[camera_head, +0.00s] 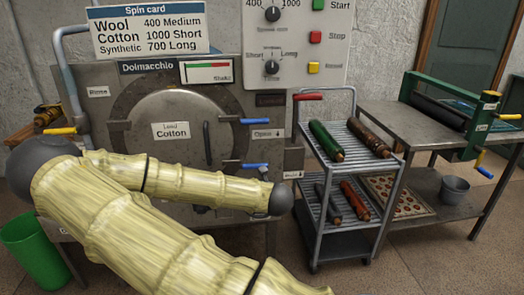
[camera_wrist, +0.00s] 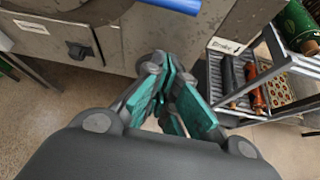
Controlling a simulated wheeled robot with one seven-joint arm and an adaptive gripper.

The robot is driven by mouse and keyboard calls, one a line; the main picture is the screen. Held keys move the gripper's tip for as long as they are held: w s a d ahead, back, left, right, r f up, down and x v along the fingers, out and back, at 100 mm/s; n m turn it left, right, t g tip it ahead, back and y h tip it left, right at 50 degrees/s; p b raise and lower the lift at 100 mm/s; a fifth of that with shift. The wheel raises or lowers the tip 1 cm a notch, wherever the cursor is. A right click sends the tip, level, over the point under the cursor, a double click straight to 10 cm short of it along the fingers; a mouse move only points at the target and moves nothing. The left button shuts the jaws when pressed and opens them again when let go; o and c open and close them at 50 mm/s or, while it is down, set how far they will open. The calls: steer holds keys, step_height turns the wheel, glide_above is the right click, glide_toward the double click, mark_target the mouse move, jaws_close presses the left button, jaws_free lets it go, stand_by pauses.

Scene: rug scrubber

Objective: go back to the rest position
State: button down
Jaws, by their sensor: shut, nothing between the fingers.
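My gripper (camera_wrist: 176,100) shows in the wrist view with its teal fingers drawn together and nothing between them. It hangs in front of the lower right of the grey machine (camera_wrist: 190,38), apart from it, above the floor. In the head view my arm crosses the front of the machine (camera_head: 225,85), its elbow at the left and its wrist end near the blue levers at the lower right. The fingers are hidden in the head view.
A wire trolley (camera_head: 318,185) with rolled rugs stands right of the machine, close to my gripper. A metal table (camera_head: 385,112) with a green-framed roller (camera_head: 440,100) is farther right. A green bin (camera_head: 35,250) is at the lower left. Floor (camera_head: 400,265) before the trolley is clear.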

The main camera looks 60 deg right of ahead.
steer(key=shift+s+a+r, duration=0.25)
steer(key=shift+s+a, duration=0.05)
steer(key=shift+a, duration=0.05)
stand_by(0.5)
steer(key=s+a+f+m+g+y+p, duration=0.25)
steer(key=s+a+f+m, duration=0.25)
steer(key=a+f+m, duration=0.3)
steer(key=s+a+f+m+g+y+p, duration=0.1)
steer(key=s+a+f+m+g+p, duration=0.1)
steer(key=s+a+f+m+p, duration=0.55)
steer(key=s+a+f+m+g+y, duration=0.1)
steer(key=s+a+f+m, duration=0.1)
steer(key=a, duration=0.7)
steer(key=s+a+f+m+g+y+p, duration=0.1)
steer(key=a+f+m+y, duration=0.1)
steer(key=a+m, duration=0.3)
steer(key=s+a+f+m+g+y, duration=0.2)
steer(key=a+f+m, duration=0.1)
steer(key=a, duration=0.9)
steer(key=shift+s+a+f+m+p, duration=0.3)
steer(key=shift+s+f+m, duration=0.05)
